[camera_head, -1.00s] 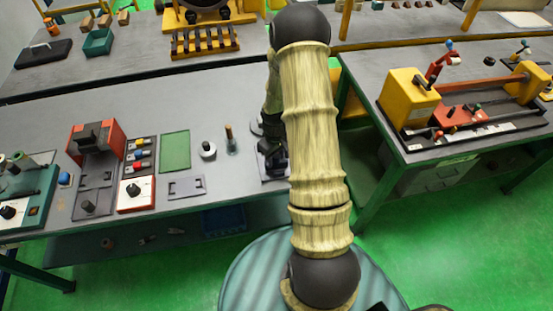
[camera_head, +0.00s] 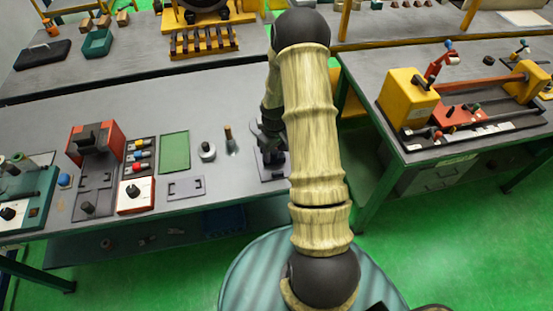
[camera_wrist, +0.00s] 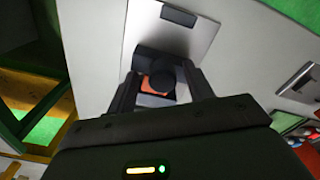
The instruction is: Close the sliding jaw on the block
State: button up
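In the wrist view a small fixture stands on a light metal plate (camera_wrist: 170,40). It has a dark jaw-like body (camera_wrist: 150,60), an orange block-like piece (camera_wrist: 148,86) and a round black knob (camera_wrist: 162,82). I cannot tell for sure which part is the sliding jaw. My gripper (camera_wrist: 158,88) has its two dark fingers apart, on either side of the fixture's dark parts; contact cannot be made out. In the head view my gripper (camera_head: 270,132) is over the bench beside this fixture (camera_head: 272,165), partly hidden by my arm.
A red machine (camera_head: 112,138), a switch box (camera_head: 136,194), a green mat (camera_head: 175,152) and a small jar (camera_head: 207,151) stand to the left on the grey bench (camera_head: 240,100). Another bench with a yellow and red machine (camera_head: 408,98) is at right.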

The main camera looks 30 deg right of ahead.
aim_at(274, 151)
jog(key=shift+s+a+f, duration=0.1)
jog(key=shift+s+f, duration=0.2)
jog(key=shift+f, duration=0.1)
jog(key=shift+w+r+p, duration=0.15)
jog(key=shift+r+p, duration=0.3)
jog(key=shift+r, duration=0.05)
jog(key=shift+w+r+p, duration=0.15)
jog(key=shift+r+p, duration=0.25)
jog(key=shift+r, duration=0.1)
jog(key=shift+r+p, duration=1.5)
jog(key=shift+r, duration=0.7)
jog(key=s+a+r+m+t+b, duration=0.1)
jog(key=s+a+r, duration=0.6)
jog(key=r, duration=0.2)
jog(key=s+a+r+m+t+b, duration=0.1)
jog(key=s+a+r, duration=0.6)
jog(key=r, duration=0.2)
jog(key=shift+s+r+m, duration=0.35)
jog(key=shift+r+m, duration=0.05)
